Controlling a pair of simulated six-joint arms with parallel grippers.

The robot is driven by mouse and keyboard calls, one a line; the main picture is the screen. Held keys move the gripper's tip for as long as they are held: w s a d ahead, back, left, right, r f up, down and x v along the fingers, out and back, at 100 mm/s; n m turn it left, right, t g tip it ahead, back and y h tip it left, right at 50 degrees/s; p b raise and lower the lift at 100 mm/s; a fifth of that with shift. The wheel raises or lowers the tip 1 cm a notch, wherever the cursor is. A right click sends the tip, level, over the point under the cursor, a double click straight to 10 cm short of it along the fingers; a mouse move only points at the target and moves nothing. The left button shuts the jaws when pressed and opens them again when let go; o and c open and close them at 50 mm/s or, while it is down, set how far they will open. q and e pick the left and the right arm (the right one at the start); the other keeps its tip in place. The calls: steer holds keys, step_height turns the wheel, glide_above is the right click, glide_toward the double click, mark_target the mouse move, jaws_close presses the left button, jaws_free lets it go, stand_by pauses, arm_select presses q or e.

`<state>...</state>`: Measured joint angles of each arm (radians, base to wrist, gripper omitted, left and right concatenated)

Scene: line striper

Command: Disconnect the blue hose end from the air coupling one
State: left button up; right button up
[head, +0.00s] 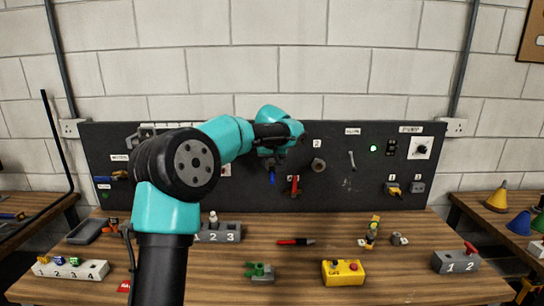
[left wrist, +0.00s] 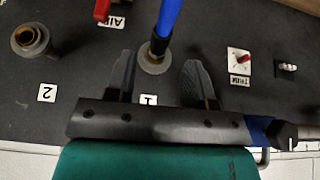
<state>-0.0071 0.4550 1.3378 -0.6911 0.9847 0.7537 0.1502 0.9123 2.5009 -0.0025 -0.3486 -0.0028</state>
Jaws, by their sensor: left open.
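The blue hose end (left wrist: 168,18) stands at the air coupling (left wrist: 152,62) over the label 1 in the left wrist view, its dark tip meeting the round metal fitting. In the head view only a short piece of the blue hose (head: 272,177) shows below my gripper; coupling one is hidden behind it. My left gripper (left wrist: 158,72) is open, with one finger on each side of the coupling and hose tip. I see gaps on both sides and no clear contact. In the head view this gripper (head: 272,158) is at the dark panel. My right gripper is not in view.
Coupling two (left wrist: 30,40) is empty beside coupling one. A red lever (head: 295,186) hangs close by on the panel (head: 230,200). The wooden table (head: 200,270) below holds a numbered grey block (head: 222,230), a red pen (head: 296,241) and a yellow button box (head: 343,273).

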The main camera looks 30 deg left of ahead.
mark_target(272, 176)
arm_select(q)
steer(key=shift+x, duration=2.2)
steer(key=shift+c, duration=0.5)
steer(key=c, duration=0.8)
steer(key=shift+s+d, duration=0.35)
steer(key=shift+s, duration=0.25)
steer(key=shift+s+d, duration=0.5)
steer(key=shift+s, duration=0.3)
steer(key=shift+s+d, duration=0.45)
steer(key=shift+s, duration=0.35)
